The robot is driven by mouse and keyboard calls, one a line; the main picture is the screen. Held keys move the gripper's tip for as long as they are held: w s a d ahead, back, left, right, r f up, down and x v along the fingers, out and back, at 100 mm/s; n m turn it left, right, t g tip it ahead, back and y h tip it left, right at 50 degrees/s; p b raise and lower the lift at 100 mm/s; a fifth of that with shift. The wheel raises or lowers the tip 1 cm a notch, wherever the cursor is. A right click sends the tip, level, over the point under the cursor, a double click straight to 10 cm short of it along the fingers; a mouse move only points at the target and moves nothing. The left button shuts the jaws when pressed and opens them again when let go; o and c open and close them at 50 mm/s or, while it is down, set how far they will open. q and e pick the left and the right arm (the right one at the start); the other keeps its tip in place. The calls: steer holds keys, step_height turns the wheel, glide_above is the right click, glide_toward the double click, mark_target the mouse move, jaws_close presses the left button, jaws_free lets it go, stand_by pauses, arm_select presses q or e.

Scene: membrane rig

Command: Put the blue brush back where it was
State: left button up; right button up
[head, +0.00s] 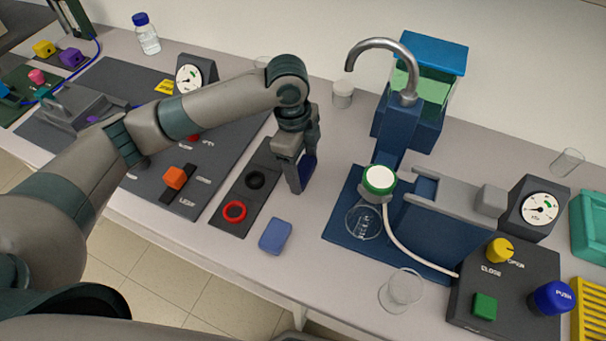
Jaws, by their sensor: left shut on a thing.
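My left gripper (302,172) comes in from the left and points down above the table, just right of the dark mat with the rings. It is shut on a dark blue thing (308,168), which looks like the blue brush; the fingers hide much of it. A flat blue block (275,236) lies on the bare table below and to the left of the gripper, apart from it. My right gripper is not in view.
A dark mat (228,205) bears a red ring (234,211) and a black ring (255,180). To the right stand a blue rig (420,225) with a tap (400,60), a glass dish (402,287) and a control box (500,290). Bare table lies around the blue block.

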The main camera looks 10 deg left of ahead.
mark_target(303, 177)
arm_select(q)
step_height(303, 177, down, 3)
steer(key=shift+r+p, duration=0.1)
steer(key=shift+p, duration=0.3)
steer(key=shift+f, duration=0.2)
steer(key=o, duration=1)
steer(key=shift+f, duration=0.1)
steer(key=r+b, duration=0.1)
steer(key=r, duration=0.2)
steer(key=a+r+b, duration=0.1)
steer(key=r, duration=0.3)
steer(key=r+b, duration=0.1)
steer(key=r, duration=0.3)
steer(key=shift+w+a, duration=0.15)
steer(key=shift+r, duration=0.6)
